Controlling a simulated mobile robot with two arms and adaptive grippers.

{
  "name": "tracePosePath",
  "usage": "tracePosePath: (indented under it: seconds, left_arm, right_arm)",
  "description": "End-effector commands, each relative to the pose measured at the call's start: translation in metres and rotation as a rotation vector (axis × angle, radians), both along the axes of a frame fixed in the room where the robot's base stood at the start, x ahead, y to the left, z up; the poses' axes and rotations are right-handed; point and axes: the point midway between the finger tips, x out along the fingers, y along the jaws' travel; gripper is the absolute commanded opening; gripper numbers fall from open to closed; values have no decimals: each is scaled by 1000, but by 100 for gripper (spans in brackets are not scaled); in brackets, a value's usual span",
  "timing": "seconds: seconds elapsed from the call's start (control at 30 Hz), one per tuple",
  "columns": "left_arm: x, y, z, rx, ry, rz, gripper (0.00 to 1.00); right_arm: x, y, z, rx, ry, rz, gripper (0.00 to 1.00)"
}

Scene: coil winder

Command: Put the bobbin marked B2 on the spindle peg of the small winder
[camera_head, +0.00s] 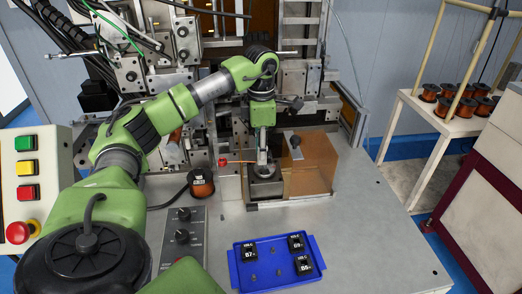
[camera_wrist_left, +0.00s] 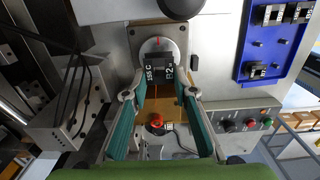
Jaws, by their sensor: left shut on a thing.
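The bobbin marked B2 (camera_wrist_left: 160,75) is a small black piece with white lettering, seen between my left fingertips in the left wrist view. My left gripper (camera_wrist_left: 160,88) is shut on it. In the head view my left gripper (camera_head: 263,155) points down over the small winder (camera_head: 266,185). A round, light disc with a red mark (camera_wrist_left: 162,46) shows right behind the bobbin in the wrist view. The spindle peg is hidden, and I cannot tell whether the bobbin touches it. My right gripper is not in view.
A blue tray (camera_head: 240,281) holds several small pegs and three black bobbins, one marked B7 (camera_head: 249,252). An amber clear guard (camera_head: 316,165) stands right of the winder. A copper wire spool (camera_head: 201,183) and a knob panel (camera_head: 181,238) are to its left. The bench's right side is clear.

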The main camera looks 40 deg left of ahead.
Motion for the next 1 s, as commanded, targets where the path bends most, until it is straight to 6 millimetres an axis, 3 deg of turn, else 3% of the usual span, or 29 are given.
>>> tracePosePath:
  seconds: [0.93, 1.0]
  left_arm:
    - [0, 0, -22, 0, 0, 0, 17]
    - [0, 0, -21, 0, 0, 0, 41]
  right_arm:
    - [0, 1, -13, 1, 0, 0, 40]
    - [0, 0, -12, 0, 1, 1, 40]
